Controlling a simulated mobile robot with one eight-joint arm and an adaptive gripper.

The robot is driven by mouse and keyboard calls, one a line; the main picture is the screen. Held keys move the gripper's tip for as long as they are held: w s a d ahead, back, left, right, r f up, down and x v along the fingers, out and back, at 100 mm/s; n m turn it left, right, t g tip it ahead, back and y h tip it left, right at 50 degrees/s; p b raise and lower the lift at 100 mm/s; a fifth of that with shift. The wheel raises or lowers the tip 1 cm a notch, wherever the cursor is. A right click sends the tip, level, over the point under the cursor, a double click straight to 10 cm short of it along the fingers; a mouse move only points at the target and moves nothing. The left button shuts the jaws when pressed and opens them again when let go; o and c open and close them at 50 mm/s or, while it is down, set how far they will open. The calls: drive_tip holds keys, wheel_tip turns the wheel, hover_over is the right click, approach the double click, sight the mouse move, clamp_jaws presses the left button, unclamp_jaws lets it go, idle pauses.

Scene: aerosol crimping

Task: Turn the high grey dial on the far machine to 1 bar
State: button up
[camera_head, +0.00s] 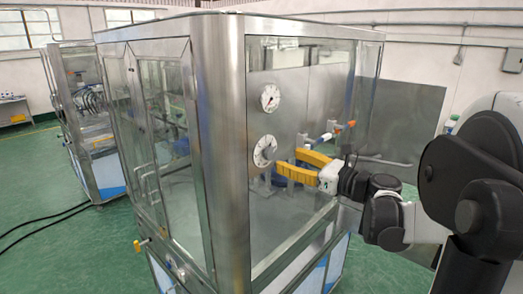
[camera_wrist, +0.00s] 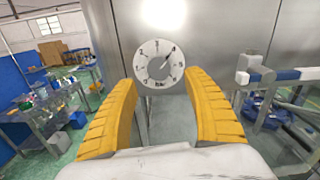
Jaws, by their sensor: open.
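A round white dial plate with a grey centre (camera_head: 265,151) is on the steel panel of the near machine. In the wrist view the dial (camera_wrist: 158,64) shows numbers around its rim, "Bar" at the bottom and a dark pointer slanting to the upper right. In the wrist view my gripper (camera_wrist: 160,80) has one finger on each side of the dial, with nothing gripped.
A glass-and-steel cabinet with a thick corner post (camera_head: 222,150) stands left of the dials. A white-and-blue fitting (camera_wrist: 268,76) juts out right of my fingers. Another machine (camera_head: 85,120) stands at the far left. Black cables (camera_head: 45,222) lie on the green floor.

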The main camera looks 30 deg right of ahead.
sight(272, 153)
drive_tip(key=x, duration=0.7)
drive_tip(key=shift+s+a+p, duration=0.1)
drive_tip(key=shift+p, duration=0.3)
drive_tip(key=shift+c, duration=0.5)
drive_tip(key=c, duration=1.1)
